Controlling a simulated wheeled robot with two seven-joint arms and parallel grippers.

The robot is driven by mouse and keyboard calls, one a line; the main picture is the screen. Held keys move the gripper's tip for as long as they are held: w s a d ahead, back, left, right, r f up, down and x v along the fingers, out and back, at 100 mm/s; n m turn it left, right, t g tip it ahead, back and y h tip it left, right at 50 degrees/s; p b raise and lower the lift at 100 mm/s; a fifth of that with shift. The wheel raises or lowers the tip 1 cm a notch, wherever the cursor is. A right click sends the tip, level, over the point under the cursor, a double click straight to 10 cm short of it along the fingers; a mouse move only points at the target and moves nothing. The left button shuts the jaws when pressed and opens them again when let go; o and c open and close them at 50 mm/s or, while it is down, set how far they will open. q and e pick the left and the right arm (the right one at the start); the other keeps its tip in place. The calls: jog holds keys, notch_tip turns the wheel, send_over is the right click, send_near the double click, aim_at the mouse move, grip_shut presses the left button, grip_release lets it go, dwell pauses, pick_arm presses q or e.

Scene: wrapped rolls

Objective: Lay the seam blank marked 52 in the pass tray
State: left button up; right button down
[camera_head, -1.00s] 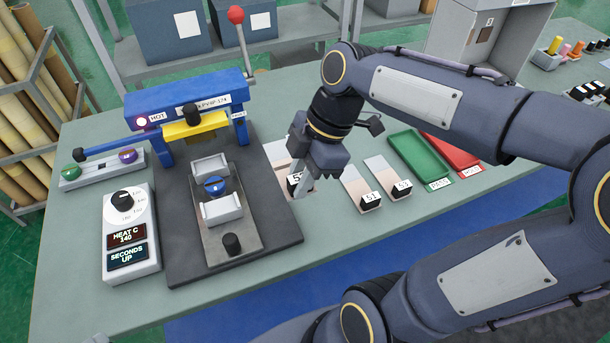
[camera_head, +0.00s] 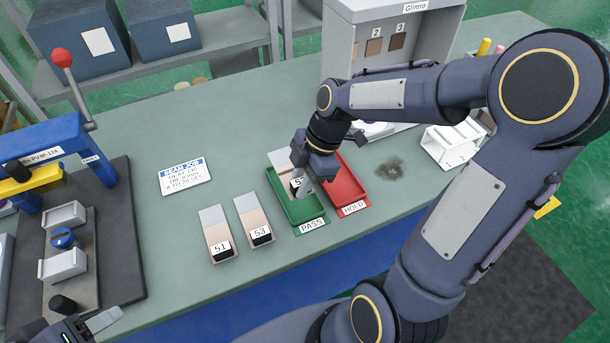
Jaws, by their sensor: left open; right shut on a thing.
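The seam blank marked 52 (camera_head: 280,158) is held by my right gripper (camera_head: 303,187), which is shut on it over the green pass tray (camera_head: 311,211). Only part of its label shows, a "5"; the fingers hide the rest. The blank's pale end points to the back left, past the tray's far end. I cannot tell whether it touches the tray. My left gripper (camera_head: 98,325) is open, partly cut off at the bottom left edge, away from the blanks.
Blanks 51 (camera_head: 216,227) and 53 (camera_head: 253,214) lie left of the pass tray. The red hold tray (camera_head: 351,190) adjoins on its right. A sealing press (camera_head: 65,165) stands at left, a job card (camera_head: 185,176) behind the blanks, and a grey cabinet (camera_head: 345,45) at the back.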

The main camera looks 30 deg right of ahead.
jog(key=shift+d+f, duration=0.15)
jog(key=shift+d, duration=0.3)
pick_arm(q)
jog(key=shift+d, duration=0.3)
pick_arm(e)
jog(key=shift+a, duration=0.1)
pick_arm(q)
jog(key=shift+f+b, duration=2.45)
pick_arm(e)
jog(key=shift+f, duration=2.5)
pick_arm(q)
jog(key=shift+f, duration=0.25)
jog(key=shift+f+b, duration=1.25)
jog(key=shift+b, duration=0.25)
pick_arm(e)
jog(key=shift+f, duration=1.4)
